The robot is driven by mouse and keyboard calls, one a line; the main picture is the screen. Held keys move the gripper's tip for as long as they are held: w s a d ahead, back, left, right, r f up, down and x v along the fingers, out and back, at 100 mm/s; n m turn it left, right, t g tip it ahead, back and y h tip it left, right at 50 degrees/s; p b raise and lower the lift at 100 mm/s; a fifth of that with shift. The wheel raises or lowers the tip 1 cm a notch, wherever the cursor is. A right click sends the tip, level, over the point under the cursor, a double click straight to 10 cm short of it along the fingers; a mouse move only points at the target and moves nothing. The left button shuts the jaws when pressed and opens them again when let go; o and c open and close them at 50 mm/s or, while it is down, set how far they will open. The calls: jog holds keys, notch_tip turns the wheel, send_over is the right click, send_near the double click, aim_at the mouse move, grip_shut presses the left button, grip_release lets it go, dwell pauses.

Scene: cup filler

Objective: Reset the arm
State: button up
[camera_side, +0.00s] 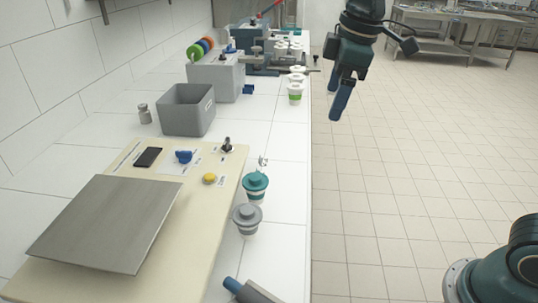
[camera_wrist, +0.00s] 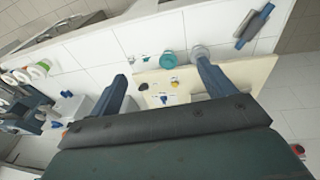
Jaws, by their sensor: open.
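My gripper (camera_side: 341,98) hangs high at the upper right in the side view, out over the floor past the counter's right edge. Its blue fingers point down, and nothing is held. In the wrist view my gripper (camera_wrist: 165,85) has its two fingers spread wide apart, with the counter far below between them. A teal lidded cup (camera_side: 256,184) and a grey lidded cup (camera_side: 247,217) stand on the counter beside the cream board (camera_side: 222,180). The gripper is well clear of both.
A grey bin (camera_side: 187,112) stands behind the board, with a metal weight (camera_side: 145,114) beside it. A flat metal plate (camera_side: 106,222) lies on the board. A blue-handled tool (camera_side: 250,291) lies at the counter's near end. White-and-green cups (camera_side: 295,94) stand further back. The air around my gripper is free.

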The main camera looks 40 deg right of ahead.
jog(key=s+d+f+m+t, duration=0.1)
jog(key=s+d+m, duration=0.1)
jog(key=s, duration=0.4)
jog(key=s+d+f+m+t, duration=0.1)
jog(key=s+d+f+m, duration=0.1)
jog(key=s+m, duration=0.2)
jog(key=s+d+f+m+t, duration=0.1)
jog(key=s+d+m, duration=0.1)
jog(key=s, duration=0.8)
jog(key=shift+f+m, duration=0.25)
jog(key=shift+m, duration=0.15)
